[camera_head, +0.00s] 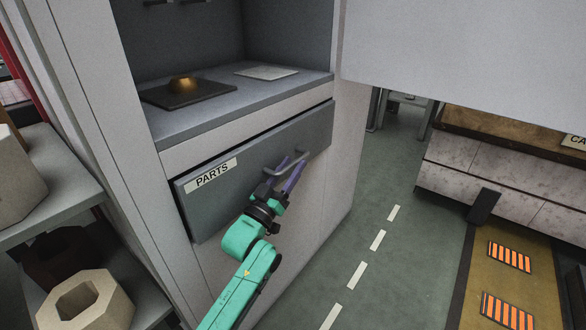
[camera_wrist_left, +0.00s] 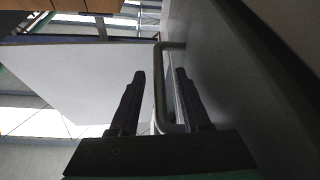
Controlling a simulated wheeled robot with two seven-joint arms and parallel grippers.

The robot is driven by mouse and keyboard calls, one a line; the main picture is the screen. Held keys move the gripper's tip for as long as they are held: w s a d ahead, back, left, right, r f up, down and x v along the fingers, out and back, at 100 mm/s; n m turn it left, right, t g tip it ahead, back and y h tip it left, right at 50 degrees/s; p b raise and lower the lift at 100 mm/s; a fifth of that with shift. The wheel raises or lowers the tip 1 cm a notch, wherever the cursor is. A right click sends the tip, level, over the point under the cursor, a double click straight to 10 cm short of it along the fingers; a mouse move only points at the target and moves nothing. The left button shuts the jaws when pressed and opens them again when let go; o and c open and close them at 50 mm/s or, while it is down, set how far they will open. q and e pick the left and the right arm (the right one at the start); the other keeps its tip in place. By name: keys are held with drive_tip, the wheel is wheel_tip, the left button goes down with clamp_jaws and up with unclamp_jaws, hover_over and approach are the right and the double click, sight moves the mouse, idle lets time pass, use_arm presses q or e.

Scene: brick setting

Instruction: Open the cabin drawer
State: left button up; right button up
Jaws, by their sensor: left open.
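The grey drawer front (camera_head: 228,187) with a PARTS label (camera_head: 211,172) sits in a pale cabinet (camera_head: 325,182). My left gripper (camera_head: 288,172), with purple fingers on a teal arm, is at the handle. In the left wrist view the handle bar (camera_wrist_left: 158,85) lies between the two open fingers (camera_wrist_left: 155,95), with room visible beside it. My right gripper is out of view.
Above the drawer, an open shelf (camera_head: 215,112) holds a dark plate with a brass dome (camera_head: 183,85) and a pale flat plate (camera_head: 266,72). Shelves with concrete blocks (camera_head: 85,302) stand at left. Green floor (camera_head: 395,260) is clear to the right of the cabinet.

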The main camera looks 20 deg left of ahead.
use_arm(q)
drive_tip(key=shift+w+d+r, duration=0.15)
drive_tip(key=shift+w+r, duration=0.05)
drive_tip(key=shift+w, duration=0.3)
clamp_jaws()
idle(1.1)
